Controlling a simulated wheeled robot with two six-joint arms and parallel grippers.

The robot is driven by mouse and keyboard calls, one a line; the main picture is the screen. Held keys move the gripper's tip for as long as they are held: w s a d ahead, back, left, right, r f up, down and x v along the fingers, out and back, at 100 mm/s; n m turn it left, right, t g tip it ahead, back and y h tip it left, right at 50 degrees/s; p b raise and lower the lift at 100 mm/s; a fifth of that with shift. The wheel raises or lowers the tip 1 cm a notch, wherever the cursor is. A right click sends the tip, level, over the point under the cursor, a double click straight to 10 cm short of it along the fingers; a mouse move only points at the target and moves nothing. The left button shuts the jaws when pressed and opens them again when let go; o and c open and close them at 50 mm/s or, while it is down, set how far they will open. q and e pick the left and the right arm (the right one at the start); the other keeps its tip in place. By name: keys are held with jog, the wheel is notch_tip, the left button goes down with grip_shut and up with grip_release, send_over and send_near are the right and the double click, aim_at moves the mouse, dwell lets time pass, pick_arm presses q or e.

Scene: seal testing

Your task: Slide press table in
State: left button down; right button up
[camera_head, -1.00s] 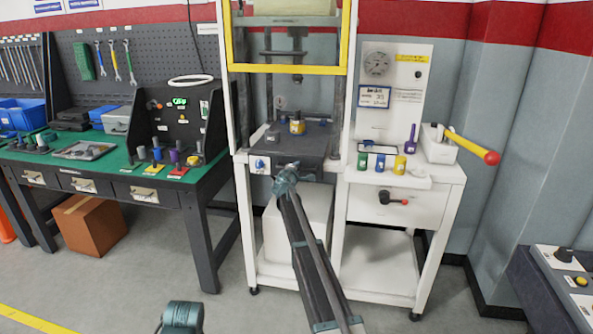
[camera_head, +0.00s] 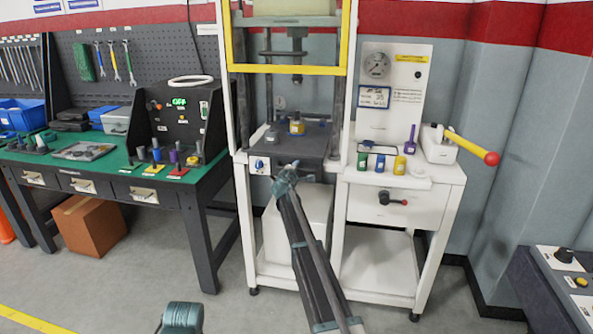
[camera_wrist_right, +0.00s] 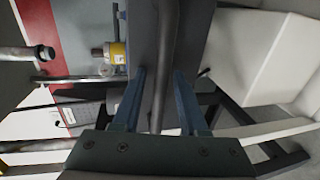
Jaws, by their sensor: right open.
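The press table (camera_head: 318,146) is a dark grey slab between the uprights of the white press frame, with its front part reaching out toward me. A yellow-banded piece (camera_head: 297,127) stands on it, and it also shows in the right wrist view (camera_wrist_right: 114,53). My right gripper (camera_head: 285,178) is at the table's front edge. In the right wrist view its blue fingers (camera_wrist_right: 157,98) stand apart on either side of a dark bar (camera_wrist_right: 162,75) along the slab's front; contact cannot be told. The end of my left arm (camera_head: 182,317) shows at the bottom edge; its jaws cannot be made out.
A yellow guard frame (camera_head: 290,69) crosses the press above the table. To the right, a white cart (camera_head: 440,176) carries small coloured pieces and a press handle with a red knob (camera_head: 491,158). A green-topped bench (camera_head: 110,178) stands left. The floor in front is clear.

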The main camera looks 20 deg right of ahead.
jog(key=p+v, duration=0.2)
jog(key=v, duration=1.2)
jog(key=shift+p, duration=0.35)
jog(key=shift+w, duration=0.1)
dwell(0.9)
